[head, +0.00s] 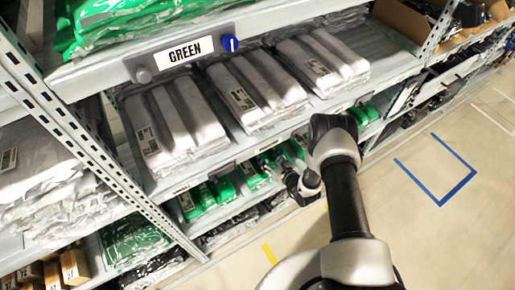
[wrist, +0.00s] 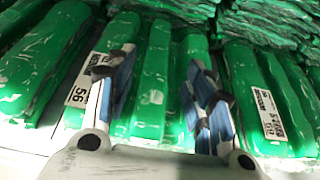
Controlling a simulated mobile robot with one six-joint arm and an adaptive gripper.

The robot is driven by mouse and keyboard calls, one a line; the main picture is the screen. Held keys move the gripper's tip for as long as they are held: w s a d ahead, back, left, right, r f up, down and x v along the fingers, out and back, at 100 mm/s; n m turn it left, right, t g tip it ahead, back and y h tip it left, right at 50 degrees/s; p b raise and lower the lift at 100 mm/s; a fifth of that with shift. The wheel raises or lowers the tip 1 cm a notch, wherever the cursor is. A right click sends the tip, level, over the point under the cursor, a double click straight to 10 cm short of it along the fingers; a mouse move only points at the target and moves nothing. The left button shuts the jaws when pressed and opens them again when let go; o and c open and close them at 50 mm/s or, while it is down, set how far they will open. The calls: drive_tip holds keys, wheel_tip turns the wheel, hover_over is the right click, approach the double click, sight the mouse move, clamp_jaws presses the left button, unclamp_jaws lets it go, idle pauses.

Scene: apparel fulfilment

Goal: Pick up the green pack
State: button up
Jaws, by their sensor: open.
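Several shiny green packs stand in a row on a lower shelf. In the wrist view one green pack (wrist: 152,75) is seen between the fingers of my open gripper (wrist: 160,95). A green pack with a white label reading 56 (wrist: 70,115) is partly hidden behind the left finger. Another labelled green pack (wrist: 262,100) is right of the right finger. I cannot tell whether the fingers touch any pack. In the head view, my gripper (head: 303,186) is small and dark, in front of the lower shelf, near the green packs (head: 250,174) there.
Grey packs (head: 255,90) fill the shelf above. More green packs (head: 125,18) lie on the top shelf, above the GREEN sign (head: 185,52). A perforated upright (head: 75,130) stands left. Open floor with a blue marking (head: 440,170) is at right.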

drive_tip(key=b+x, duration=0.4)
drive_tip(key=x, duration=0.8)
drive_tip(key=shift+w+a+f, duration=0.1)
drive_tip(key=shift+w+f, duration=0.1)
drive_tip(key=shift+f, duration=0.05)
drive_tip(key=shift+w+a+f, duration=0.15)
drive_tip(key=shift+w+a, duration=0.2)
drive_tip(key=shift+w, duration=0.15)
drive_tip(key=c, duration=0.9)
drive_tip(key=shift+d+b, duration=0.15)
drive_tip(key=shift+b, duration=0.15)
drive_tip(key=shift+c, duration=0.2)
